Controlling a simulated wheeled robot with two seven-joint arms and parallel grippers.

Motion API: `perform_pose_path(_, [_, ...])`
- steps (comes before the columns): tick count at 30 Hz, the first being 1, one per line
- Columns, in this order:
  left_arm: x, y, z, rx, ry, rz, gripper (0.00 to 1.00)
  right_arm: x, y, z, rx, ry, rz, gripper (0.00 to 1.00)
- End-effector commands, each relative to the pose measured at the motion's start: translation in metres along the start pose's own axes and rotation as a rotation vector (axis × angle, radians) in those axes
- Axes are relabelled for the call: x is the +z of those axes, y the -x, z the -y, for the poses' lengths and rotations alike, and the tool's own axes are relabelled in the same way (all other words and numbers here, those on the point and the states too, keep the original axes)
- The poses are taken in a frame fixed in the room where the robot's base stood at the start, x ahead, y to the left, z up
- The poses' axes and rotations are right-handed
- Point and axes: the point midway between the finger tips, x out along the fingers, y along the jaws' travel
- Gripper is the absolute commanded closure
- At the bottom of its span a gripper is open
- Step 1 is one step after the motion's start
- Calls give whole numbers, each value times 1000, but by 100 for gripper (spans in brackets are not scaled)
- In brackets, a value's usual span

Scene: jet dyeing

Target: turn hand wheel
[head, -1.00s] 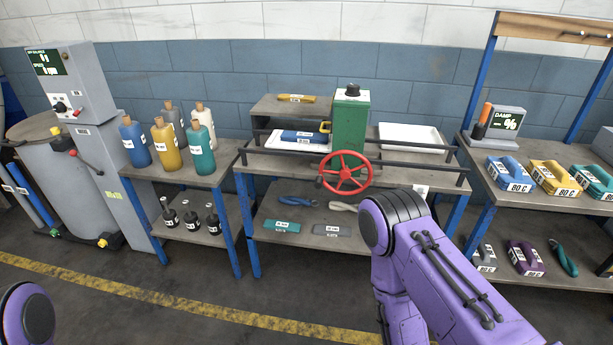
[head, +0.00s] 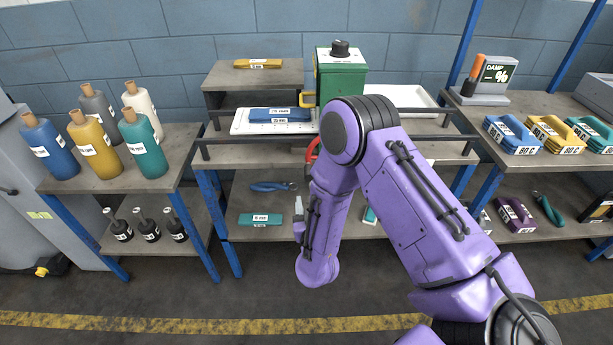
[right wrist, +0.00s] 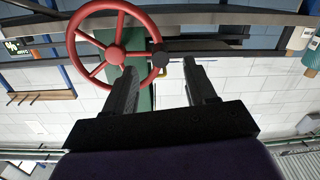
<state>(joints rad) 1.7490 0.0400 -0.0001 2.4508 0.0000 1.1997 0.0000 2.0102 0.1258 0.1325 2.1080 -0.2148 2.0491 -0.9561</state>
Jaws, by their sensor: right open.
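The red hand wheel (right wrist: 88,67) with spokes and a round hub shows in the right wrist view, in front of my fingers. A dark knob (right wrist: 161,59) sits on its rim, appearing between my fingertips; I cannot tell whether they touch it. My right gripper (right wrist: 160,68) is open, with nothing clamped. In the head view, my purple right arm covers most of the wheel; only a red sliver of its rim (head: 313,150) shows below the green box (head: 341,80). My left gripper is not in view.
Dark rails (head: 250,140) run along the bench front near the wheel. A white tray (head: 398,98) lies behind at right. Bottles (head: 144,145) stand on the left table. A shelf with coloured blocks (head: 512,134) stands at right. The floor in front is open.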

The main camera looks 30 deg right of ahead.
Motion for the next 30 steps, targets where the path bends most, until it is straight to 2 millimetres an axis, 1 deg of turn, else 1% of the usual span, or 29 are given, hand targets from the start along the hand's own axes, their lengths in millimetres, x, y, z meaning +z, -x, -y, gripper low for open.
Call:
perform_pose_path(1, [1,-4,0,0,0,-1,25,-10,-9,0,27,2,-44,44])
perform_pose_path(4, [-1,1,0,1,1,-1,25,-20,-22,-1,47,7,-68,44])
perform_pose_path(8, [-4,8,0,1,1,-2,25,-23,-49,-3,47,7,-65,44])
perform_pose_path(12, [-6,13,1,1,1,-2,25,-24,-81,-3,45,9,-65,44])
perform_pose_path(15, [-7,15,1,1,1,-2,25,-24,-98,-3,42,10,-65,44])
perform_pose_path(18, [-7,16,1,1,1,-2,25,-24,-109,-3,39,12,-64,44])
perform_pose_path(20, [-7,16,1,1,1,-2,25,-24,-113,-3,38,12,-64,44])
perform_pose_path(27, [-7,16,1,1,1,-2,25,-24,-115,-2,37,13,-63,44])
perform_pose_path(28, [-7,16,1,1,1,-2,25,-24,-115,-2,37,13,-63,48])
perform_pose_path(29, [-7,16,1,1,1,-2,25,-24,-115,-2,37,12,-63,57])
perform_pose_path(30, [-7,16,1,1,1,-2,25,-24,-115,-2,37,12,-63,70])
